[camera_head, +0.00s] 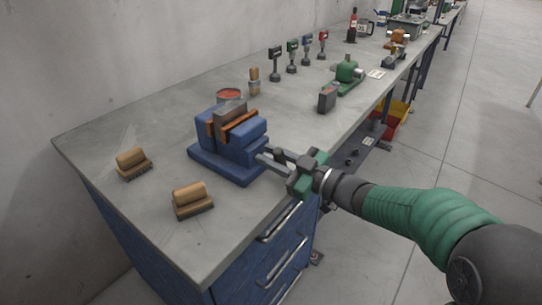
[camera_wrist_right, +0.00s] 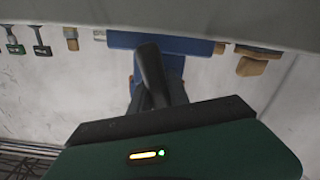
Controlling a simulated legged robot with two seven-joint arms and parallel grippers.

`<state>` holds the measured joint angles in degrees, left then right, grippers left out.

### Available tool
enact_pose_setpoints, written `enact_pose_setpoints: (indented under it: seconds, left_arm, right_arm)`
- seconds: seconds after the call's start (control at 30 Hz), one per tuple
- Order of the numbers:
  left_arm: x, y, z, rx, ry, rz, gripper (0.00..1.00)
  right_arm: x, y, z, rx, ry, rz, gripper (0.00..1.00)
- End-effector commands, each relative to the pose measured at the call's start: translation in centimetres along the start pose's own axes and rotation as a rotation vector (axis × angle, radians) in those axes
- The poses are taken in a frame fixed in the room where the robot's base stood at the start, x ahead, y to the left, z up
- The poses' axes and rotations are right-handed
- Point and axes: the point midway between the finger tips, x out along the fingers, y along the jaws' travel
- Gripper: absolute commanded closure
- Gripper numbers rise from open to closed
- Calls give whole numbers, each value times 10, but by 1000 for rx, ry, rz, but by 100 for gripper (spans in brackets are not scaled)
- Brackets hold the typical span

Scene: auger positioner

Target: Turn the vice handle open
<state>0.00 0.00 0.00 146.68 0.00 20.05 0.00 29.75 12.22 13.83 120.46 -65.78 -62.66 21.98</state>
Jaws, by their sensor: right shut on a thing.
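The blue vice (camera_head: 238,156) with orange-edged jaws and a grey block between them stands on the workbench near its front edge. My right gripper (camera_head: 268,160) is at the vice's right front side, shut on the vice handle, which is mostly hidden by the fingers. In the right wrist view, the dark fingers (camera_wrist_right: 151,78) reach up to the blue vice body (camera_wrist_right: 200,44), and the handle cannot be made out. My left gripper is not in view.
Two wooden brushes (camera_head: 191,199) (camera_head: 133,162) lie left of the vice on the grey workbench (camera_head: 225,216). A round tin (camera_head: 230,94) stands behind the vice. A grey box (camera_head: 327,98) and green tool (camera_head: 348,74) stand farther right. Blue drawers (camera_head: 250,265) are below.

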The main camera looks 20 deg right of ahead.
Motion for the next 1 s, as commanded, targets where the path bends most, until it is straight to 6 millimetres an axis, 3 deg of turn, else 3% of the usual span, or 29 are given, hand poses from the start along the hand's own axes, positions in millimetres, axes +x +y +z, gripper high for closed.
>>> enact_pose_setpoints:
  seconds: [0.47, 1.0]
  left_arm:
    - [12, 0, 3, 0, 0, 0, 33]
    - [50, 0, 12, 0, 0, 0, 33]
  right_arm:
    - [0, -3, 3, -162, -2, 0, 100]
    - [0, -9, 8, -658, -1, -1, 100]
